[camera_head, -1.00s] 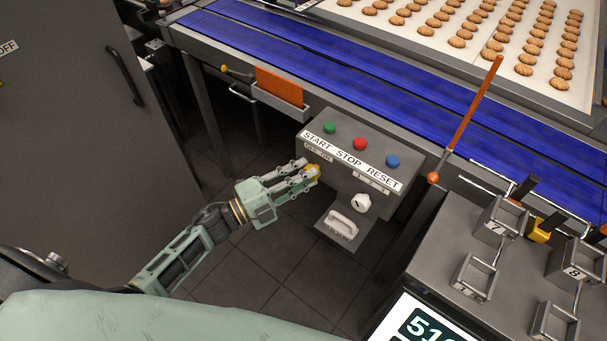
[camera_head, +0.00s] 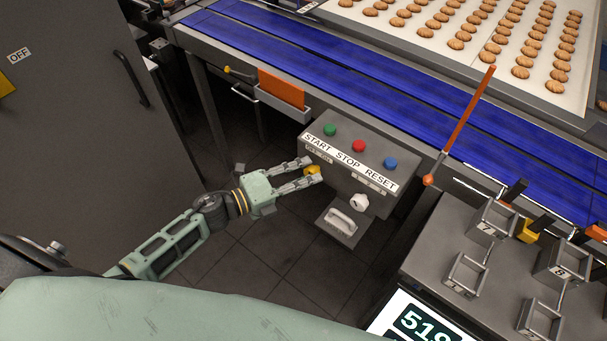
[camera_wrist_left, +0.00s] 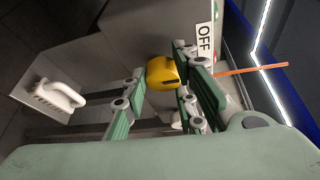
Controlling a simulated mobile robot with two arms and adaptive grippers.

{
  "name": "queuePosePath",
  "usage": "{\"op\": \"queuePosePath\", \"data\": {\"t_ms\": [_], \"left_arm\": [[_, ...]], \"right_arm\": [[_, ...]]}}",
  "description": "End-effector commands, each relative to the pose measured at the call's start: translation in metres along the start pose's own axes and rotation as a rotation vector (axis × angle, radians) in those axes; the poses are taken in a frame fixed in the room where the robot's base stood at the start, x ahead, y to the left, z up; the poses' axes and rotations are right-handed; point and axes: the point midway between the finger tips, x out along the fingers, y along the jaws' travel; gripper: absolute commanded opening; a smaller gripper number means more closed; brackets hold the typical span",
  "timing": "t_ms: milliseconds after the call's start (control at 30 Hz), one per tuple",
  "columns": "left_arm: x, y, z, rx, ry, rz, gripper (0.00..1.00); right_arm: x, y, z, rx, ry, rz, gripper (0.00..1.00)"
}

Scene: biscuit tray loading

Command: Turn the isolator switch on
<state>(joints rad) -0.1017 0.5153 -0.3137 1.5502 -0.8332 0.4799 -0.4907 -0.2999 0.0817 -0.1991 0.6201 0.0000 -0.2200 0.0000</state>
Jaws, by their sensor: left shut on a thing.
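The isolator switch is a yellow knob (camera_head: 312,170) on the left part of the grey control box (camera_head: 345,178), under the START STOP RESET strip. My right gripper is not in view.
Green (camera_head: 330,130), red (camera_head: 359,146) and blue (camera_head: 390,163) buttons top the box. A white knob (camera_head: 359,203) and a white handle (camera_head: 341,221) are lower right. A blue conveyor (camera_head: 350,105) runs behind. A grey cabinet (camera_head: 80,100) stands left.

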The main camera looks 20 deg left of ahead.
Motion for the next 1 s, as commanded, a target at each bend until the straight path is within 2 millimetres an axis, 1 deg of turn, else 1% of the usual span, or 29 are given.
{"op": "queuePosePath", "data": {"t_ms": [33,333,367,500,867,1000], "left_arm": [[-0.0026,0.0111,-0.0056,0.002,0.007,0.021,0.00],[-0.0026,0.0113,-0.0057,0.004,0.007,0.022,0.00],[-0.0026,0.0113,-0.0057,0.004,0.007,0.021,0.27],[-0.0024,0.0107,-0.0059,0.004,0.008,0.020,0.39],[-0.0012,0.0062,-0.0055,0.003,0.009,0.011,0.39],[-0.0028,0.0054,-0.0051,0.002,0.009,0.010,0.39]], "right_arm": [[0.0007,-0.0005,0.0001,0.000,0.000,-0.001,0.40],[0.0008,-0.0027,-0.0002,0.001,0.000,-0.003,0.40],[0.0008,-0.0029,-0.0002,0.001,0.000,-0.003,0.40],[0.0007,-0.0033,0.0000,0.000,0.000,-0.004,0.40],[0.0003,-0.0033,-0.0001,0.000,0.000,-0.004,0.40],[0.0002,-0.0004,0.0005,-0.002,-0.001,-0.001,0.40]]}}
